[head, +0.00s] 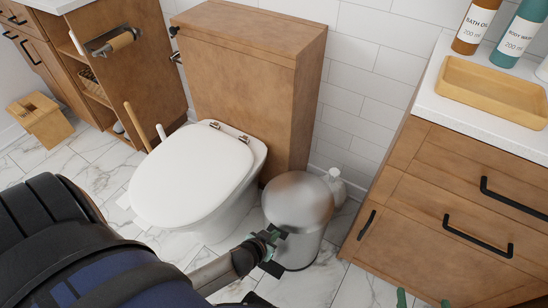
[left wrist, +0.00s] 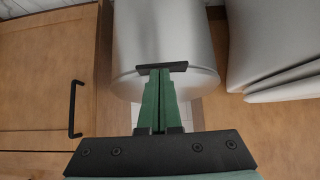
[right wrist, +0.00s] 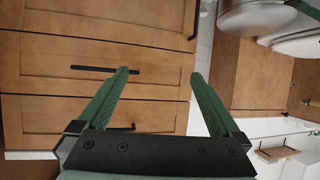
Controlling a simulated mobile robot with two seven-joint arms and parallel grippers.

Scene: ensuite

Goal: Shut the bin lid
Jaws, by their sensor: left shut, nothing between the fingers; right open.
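The metal bin (head: 290,245) stands on the floor between the toilet and the wooden drawer cabinet. Its shiny domed lid (head: 298,198) appears to lie down over the body; I see no open gap from here. My left gripper (head: 273,238) is shut and empty, at the bin's front side below the lid. In the left wrist view its green fingers (left wrist: 160,75) overlap the bin's silver body (left wrist: 163,35), with a dark bar across the tips; contact is unclear. My right gripper (right wrist: 158,75) is open and empty in front of the drawers, away from the bin.
The toilet (head: 195,175) stands close left of the bin. The drawer cabinet (head: 450,200) is close on the right, with a tray (head: 492,90) and bottles on top. A white bottle-like item (head: 335,185) sits behind the bin. Marble floor is clear between bin and cabinet.

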